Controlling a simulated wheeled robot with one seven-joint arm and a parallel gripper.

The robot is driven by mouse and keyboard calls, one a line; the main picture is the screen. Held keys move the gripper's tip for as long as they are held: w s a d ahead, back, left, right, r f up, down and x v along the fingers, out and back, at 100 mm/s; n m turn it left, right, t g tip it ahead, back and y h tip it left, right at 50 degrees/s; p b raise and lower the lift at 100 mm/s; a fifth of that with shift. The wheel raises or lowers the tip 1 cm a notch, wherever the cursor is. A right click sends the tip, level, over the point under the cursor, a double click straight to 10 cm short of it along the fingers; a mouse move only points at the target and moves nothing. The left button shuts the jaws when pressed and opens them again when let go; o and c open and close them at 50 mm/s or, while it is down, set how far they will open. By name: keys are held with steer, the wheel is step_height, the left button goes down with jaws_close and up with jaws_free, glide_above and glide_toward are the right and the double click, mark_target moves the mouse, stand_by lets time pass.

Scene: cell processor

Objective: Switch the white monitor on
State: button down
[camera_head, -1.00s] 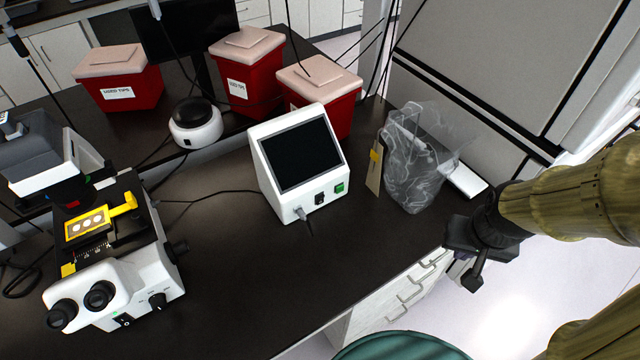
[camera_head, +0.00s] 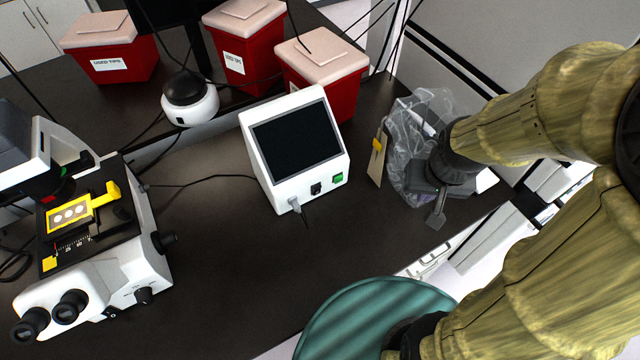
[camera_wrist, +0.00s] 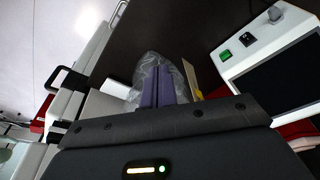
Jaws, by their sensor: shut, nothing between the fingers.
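The white monitor (camera_head: 334,164) stands on the dark bench, its black screen dark and tilted back. On its lower front are a green button (camera_head: 338,179) and a black switch or socket (camera_head: 316,188), with a cable plugged in at the lower left corner. The monitor (camera_wrist: 268,42) also shows at the right of the wrist view, with the green button (camera_wrist: 225,55) facing my side. My gripper (camera_head: 437,215) is to the right of the monitor, in front of the clear plastic bag. Its fingers (camera_wrist: 163,87) are together and empty, apart from the monitor.
The clear bag (camera_head: 402,140) and a card with a yellow clip (camera_head: 377,158) stand between my gripper and the monitor. A microscope (camera_head: 140,235) is at the left. Red bins (camera_head: 240,62) and a round white device (camera_head: 190,103) are behind. The bench in front of the monitor is clear.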

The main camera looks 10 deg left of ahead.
steer(key=shift+s, duration=0.1)
steer(key=w+a+f+m+g, duration=0.1)
steer(key=w+a+f+m, duration=0.2)
steer(key=a+m, duration=0.6)
steer(key=w+a+f+m+g+b, duration=0.1)
steer(key=w+a+f+m, duration=0.3)
steer(key=a+m, duration=0.6)
steer(key=shift+f+m+g, duration=0.5)
steer(key=shift+f+m, duration=0.15)
steer(key=shift+m, duration=4.15)
steer(key=shift+f, duration=0.1)
